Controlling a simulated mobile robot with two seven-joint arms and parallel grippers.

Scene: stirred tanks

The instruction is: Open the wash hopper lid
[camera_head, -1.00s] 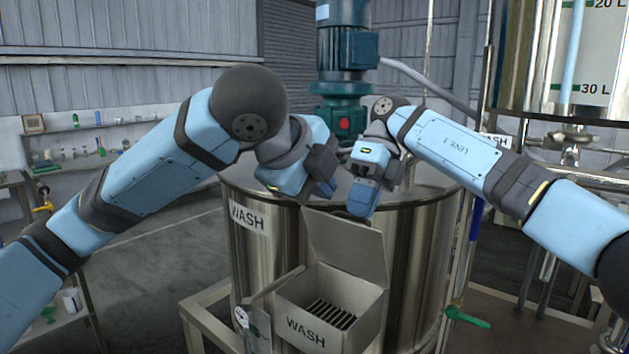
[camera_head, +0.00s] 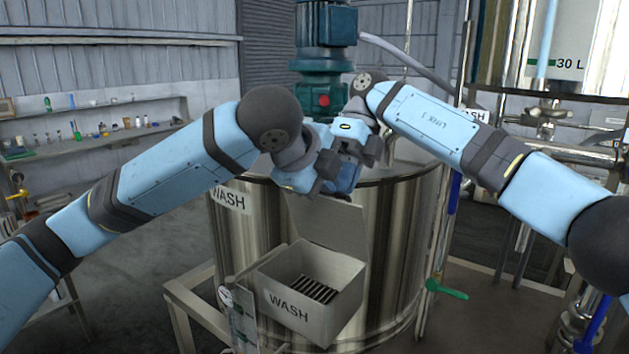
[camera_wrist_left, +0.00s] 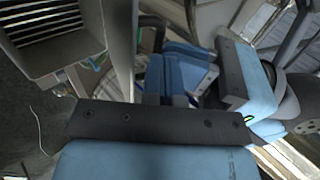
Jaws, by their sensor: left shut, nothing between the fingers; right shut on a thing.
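The wash hopper (camera_head: 290,303) is a grey box marked WASH on the front of the steel tank, with a dark grate inside. Its lid (camera_head: 325,226) stands raised at the back, leaning toward the tank. The hopper (camera_wrist_left: 85,50) and the lid's edge (camera_wrist_left: 119,40) also show in the left wrist view. My right gripper (camera_head: 345,186) is shut at the lid's upper edge; the grip itself is mostly hidden behind my left gripper. My left gripper (camera_head: 322,187) is shut and empty in front of the right one, above the lid. Its blue fingers (camera_wrist_left: 166,82) are together.
The steel tank (camera_head: 400,235) stands behind the hopper, with a teal motor (camera_head: 325,65) above it. A green-handled valve (camera_head: 447,290) sticks out at its right. A metal frame (camera_head: 195,300) stands left of the hopper. Shelves with small items line the left wall.

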